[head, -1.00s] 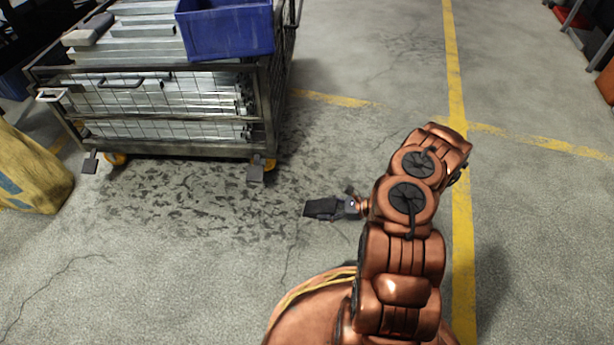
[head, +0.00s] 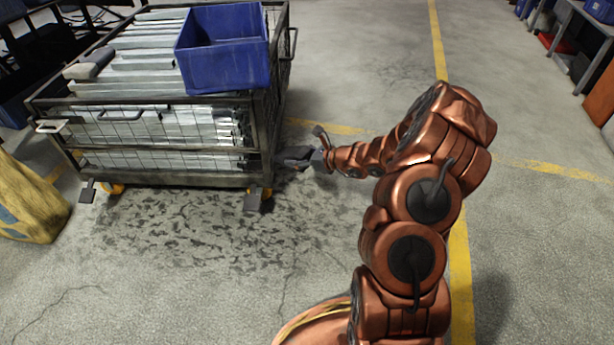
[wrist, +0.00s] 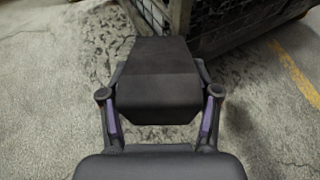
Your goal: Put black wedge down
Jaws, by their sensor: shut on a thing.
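The black wedge (wrist: 158,82) is a dark, tapered block, wide near my gripper and narrower at its far end. My gripper (wrist: 159,108) is shut on it, with a finger on each side in the wrist view. In the head view the wedge (head: 294,158) is small and dark, held out to the left of my gripper (head: 312,158), close by the right side of the wire cage cart. The head view does not show clearly how high it is above the floor.
The wire cage cart (head: 165,180) holds several galvanized brackets (head: 140,48), with a blue bin (head: 225,65) on top at its right. A yellow sack (head: 30,205) lies at the left. The concrete floor in front of the cart is clear. Shelving stands at the upper right.

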